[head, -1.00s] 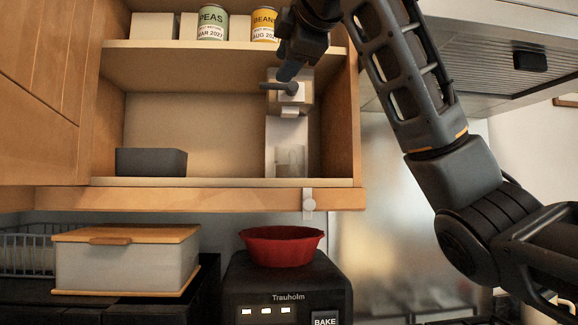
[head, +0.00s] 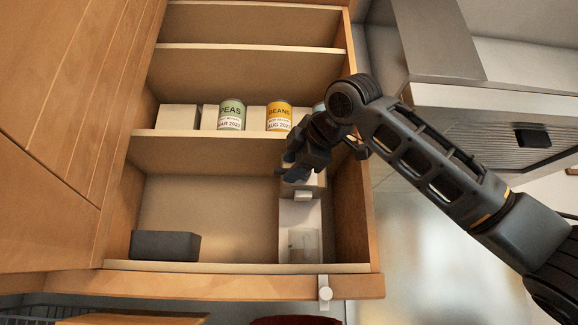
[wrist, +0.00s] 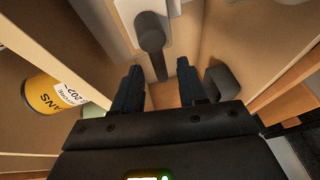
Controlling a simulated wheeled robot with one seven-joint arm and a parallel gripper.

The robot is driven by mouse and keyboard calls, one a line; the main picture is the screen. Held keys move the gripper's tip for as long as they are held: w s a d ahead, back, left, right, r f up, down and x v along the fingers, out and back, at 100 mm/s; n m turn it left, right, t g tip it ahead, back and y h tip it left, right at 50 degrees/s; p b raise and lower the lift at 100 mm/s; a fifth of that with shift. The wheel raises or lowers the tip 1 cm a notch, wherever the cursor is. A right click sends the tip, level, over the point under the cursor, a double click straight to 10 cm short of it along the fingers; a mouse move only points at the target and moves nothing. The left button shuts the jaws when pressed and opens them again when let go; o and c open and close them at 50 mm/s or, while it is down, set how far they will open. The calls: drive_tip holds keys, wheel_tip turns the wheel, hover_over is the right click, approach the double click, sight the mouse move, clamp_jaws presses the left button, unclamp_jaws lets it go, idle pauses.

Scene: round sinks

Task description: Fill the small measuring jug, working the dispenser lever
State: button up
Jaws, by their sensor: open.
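The pale dispenser (head: 316,184) stands at the right end of the lower cabinet shelf, with a short spout under its upper box. The small measuring jug (head: 303,241) is clear and stands beneath the spout; its fill level is too faint to tell. My gripper (head: 288,168) is at the dispenser's upper front and hides the lever in the head view. In the wrist view the dark, round-ended lever (wrist: 152,42) points down ahead of my open gripper (wrist: 158,78), roughly between the fingertips. I cannot tell whether a finger touches it.
A dark grey box (head: 165,246) sits at the lower shelf's left end. A peas can (head: 231,115) and a beans can (head: 279,116) stand on the shelf above, close to my arm. The cabinet's right wall (head: 352,205) is close beside the dispenser. The lower shelf's middle is clear.

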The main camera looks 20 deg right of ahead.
drive_tip(key=shift+w+a+f, duration=0.1)
drive_tip(key=shift+w+f, duration=0.1)
drive_tip(key=shift+w, duration=0.85)
clamp_jaws()
